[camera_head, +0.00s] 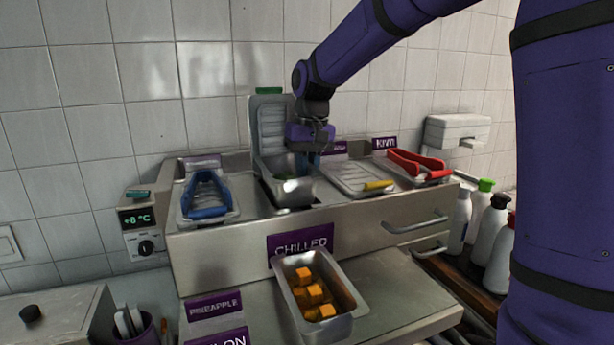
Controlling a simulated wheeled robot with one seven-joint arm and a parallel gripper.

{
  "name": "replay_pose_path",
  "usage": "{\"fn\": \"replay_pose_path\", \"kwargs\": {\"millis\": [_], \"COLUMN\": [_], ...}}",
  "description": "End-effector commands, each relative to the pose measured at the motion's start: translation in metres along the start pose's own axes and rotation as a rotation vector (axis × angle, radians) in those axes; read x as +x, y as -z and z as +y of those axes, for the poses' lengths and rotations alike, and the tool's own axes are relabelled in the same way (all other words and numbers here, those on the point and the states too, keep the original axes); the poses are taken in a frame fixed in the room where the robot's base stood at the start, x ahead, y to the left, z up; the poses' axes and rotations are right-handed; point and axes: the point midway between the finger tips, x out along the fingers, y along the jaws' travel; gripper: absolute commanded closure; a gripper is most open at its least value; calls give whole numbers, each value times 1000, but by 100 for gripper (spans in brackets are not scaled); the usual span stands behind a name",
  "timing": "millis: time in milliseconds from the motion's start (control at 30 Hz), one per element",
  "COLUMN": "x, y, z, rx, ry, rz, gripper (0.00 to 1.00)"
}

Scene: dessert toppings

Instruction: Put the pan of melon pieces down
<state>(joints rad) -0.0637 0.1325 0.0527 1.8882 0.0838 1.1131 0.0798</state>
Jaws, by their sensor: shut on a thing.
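The fingertips are mostly hidden, and I cannot tell if the pan rests fully in the well. A raised lid (270,118) with a green handle stands behind it.
A second metal pan (345,328) with orange cubes sits on the lower front shelf (400,295). White bottles (486,225) stand at right.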

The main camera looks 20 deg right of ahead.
Motion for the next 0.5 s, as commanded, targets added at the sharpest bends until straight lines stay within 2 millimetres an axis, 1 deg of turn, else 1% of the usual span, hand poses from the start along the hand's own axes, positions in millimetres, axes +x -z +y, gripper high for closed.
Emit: {"fn": "replay_pose_path", "kwargs": {"millis": [100,167,500], "x": [16,20,23], "y": [-1,0,0], "z": [1,1,1], "rx": [0,0,-1], "ry": [0,0,0], "rz": [-1,2,2], "gripper": [100,100,100]}}
